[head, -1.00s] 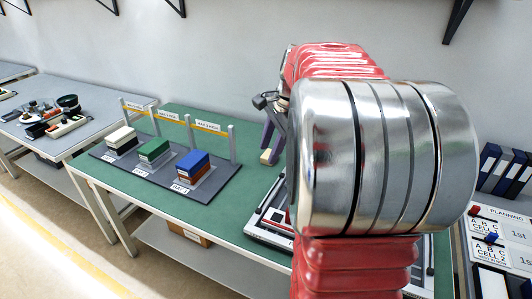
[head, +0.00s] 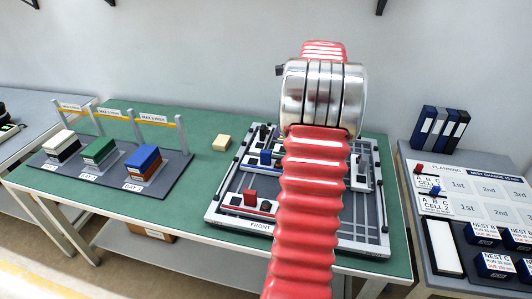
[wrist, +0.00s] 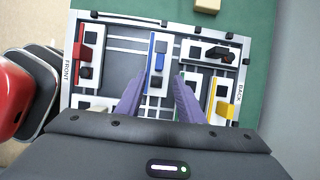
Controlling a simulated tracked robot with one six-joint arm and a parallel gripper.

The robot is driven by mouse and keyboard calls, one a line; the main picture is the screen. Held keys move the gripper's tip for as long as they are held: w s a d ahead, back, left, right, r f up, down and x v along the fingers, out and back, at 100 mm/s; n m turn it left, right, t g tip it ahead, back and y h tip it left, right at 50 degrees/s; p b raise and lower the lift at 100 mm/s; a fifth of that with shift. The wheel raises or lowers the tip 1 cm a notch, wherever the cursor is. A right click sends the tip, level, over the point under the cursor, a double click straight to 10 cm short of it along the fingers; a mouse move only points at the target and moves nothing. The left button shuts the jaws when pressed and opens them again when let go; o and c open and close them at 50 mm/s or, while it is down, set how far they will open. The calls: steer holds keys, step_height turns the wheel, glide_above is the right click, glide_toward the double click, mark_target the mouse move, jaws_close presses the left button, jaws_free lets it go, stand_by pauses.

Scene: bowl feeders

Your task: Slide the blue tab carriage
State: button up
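The blue tab carriage (wrist: 159,55) is a white block with an upright blue tab, in the middle of the framed board (wrist: 118,20) in the wrist view. In the head view its blue tab (head: 266,157) shows just left of my arm. My gripper (wrist: 158,78) has two purple fingers spread apart, with nothing held between them. In the wrist view the fingertips lie either side of the carriage's lower part; their height above it I cannot tell. The fingers are hidden behind my arm in the head view.
The board also carries a red-tab carriage (wrist: 88,50), a yellow-tab carriage (wrist: 222,103) and black pieces (wrist: 217,52). Bays with stacked blocks (head: 142,158) stand left. A planning table (head: 470,190) is at right.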

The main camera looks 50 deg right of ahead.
mark_target(266, 151)
steer(key=shift+f, duration=0.1)
steer(key=x, duration=1.3)
steer(key=shift+w+f, duration=0.15)
steer(key=shift+f, duration=0.1)
steer(key=shift+c, duration=0.3)
jaws_close()
